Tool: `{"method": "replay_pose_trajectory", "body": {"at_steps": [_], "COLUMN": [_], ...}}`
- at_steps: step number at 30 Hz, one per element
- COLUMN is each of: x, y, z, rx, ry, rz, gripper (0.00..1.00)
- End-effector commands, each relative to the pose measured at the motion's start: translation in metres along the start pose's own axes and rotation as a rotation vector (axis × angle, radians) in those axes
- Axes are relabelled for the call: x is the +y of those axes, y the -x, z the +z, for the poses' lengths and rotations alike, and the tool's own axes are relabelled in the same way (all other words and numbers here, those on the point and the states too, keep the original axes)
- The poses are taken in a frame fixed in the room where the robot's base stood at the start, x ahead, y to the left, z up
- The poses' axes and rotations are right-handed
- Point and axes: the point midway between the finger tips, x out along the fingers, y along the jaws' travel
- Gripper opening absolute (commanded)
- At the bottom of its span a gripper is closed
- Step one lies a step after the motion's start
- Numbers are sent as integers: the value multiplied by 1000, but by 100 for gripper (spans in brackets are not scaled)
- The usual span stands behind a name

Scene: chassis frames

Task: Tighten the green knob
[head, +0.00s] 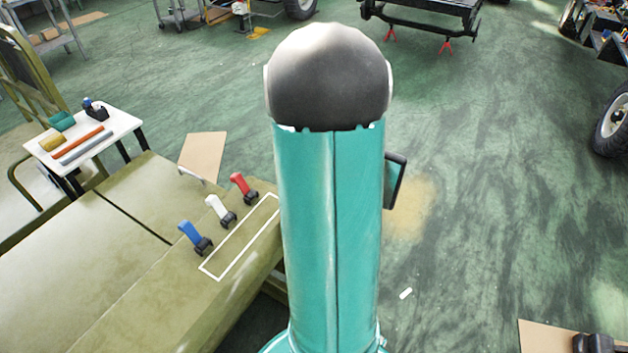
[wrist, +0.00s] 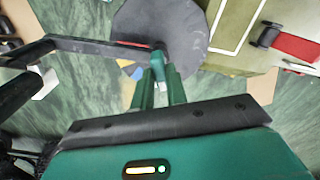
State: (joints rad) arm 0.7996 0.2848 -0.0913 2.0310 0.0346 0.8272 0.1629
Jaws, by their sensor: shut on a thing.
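In the wrist view, my gripper (wrist: 160,85) has its two green fingers close together, pinched on a small green piece that I take for the green knob (wrist: 158,66). The knob shows only in part between the fingertips, and its turn cannot be read. A dark grey disc (wrist: 185,28) lies just beyond the fingertips; whether the knob is joined to it is unclear. In the head view my own arm covers the middle, and neither the gripper nor the knob can be made out.
An olive bench (head: 130,260) carries a blue lever (head: 190,233), a white lever (head: 217,209) and a red lever (head: 241,185) beside a white outline. A white table (head: 118,122) with small items stands left. Open green floor lies right, with a wheel (head: 612,125) at the edge.

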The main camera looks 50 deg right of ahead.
Motion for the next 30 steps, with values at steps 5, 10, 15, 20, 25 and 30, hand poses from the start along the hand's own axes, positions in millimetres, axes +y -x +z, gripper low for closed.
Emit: {"method": "replay_pose_trajectory", "body": {"at_steps": [5,10,15,20,25,30], "x": [-1,-1,-1,0,0,0], "y": [1,1,1,1,1,1], "z": [0,0,0,0,0,0], "rx": [1,0,1,1,1,0], "ry": [-154,-273,-357,-402,-420,-422], "rz": [0,-1,-1,0,-1,-1], "gripper": [0,0,0,0,0,0]}}
